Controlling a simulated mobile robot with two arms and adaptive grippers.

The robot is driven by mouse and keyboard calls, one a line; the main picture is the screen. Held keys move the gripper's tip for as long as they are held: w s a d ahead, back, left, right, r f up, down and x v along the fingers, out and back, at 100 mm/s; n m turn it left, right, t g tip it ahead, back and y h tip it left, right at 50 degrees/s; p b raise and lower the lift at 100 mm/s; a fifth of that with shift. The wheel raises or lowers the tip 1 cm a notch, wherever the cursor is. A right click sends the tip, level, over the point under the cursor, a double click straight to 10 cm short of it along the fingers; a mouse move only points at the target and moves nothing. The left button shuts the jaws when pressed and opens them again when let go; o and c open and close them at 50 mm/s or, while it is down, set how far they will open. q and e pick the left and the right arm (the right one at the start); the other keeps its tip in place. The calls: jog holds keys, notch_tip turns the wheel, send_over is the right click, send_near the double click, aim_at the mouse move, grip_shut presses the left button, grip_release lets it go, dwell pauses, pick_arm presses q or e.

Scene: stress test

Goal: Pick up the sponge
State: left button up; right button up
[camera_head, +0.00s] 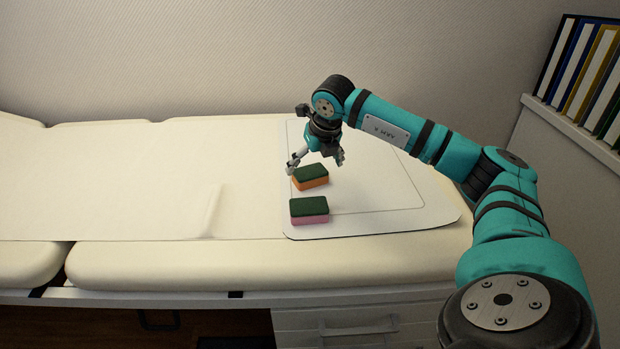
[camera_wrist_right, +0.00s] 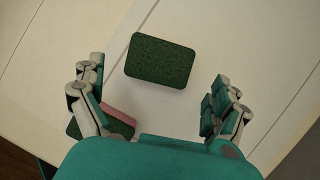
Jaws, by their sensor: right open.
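Two sponges with dark green tops lie on the white mat (camera_head: 385,222) on the padded table. The orange-bottomed sponge (camera_head: 311,182) is the farther one; the pink-bottomed sponge (camera_head: 309,218) lies nearer the front edge. My right gripper (camera_head: 316,167) is open and empty, pointing down just above and behind the orange sponge. In the right wrist view, a green sponge top (camera_wrist_right: 161,60) shows ahead of and between the open fingers (camera_wrist_right: 160,100). The pink sponge (camera_wrist_right: 118,119) is partly hidden behind the left finger there. My left gripper is out of view.
The padded table's cream surface (camera_head: 110,185) is clear to the left. A wall stands close behind. Binders (camera_head: 585,75) stand on a ledge at the far right. Drawers (camera_head: 350,325) sit below the table's front edge.

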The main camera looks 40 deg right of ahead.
aim_at(310, 171)
jog(key=x, duration=0.5)
jog(key=shift+w+b, duration=0.2)
jog(key=shift+b, duration=0.2)
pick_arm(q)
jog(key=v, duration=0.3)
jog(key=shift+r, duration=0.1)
pick_arm(e)
jog(key=shift+r, duration=0.1)
jog(key=c, duration=0.6)
jog(key=shift+c, duration=0.2)
jog(key=shift+r, duration=0.15)
notch_tip(310, 171, up, 9)
jog(key=shift+f+p, duration=0.15)
jog(key=shift+p, duration=0.8)
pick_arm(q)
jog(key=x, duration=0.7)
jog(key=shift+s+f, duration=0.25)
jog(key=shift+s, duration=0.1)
pick_arm(e)
jog(key=shift+r, duration=0.5)
jog(key=c, duration=0.3)
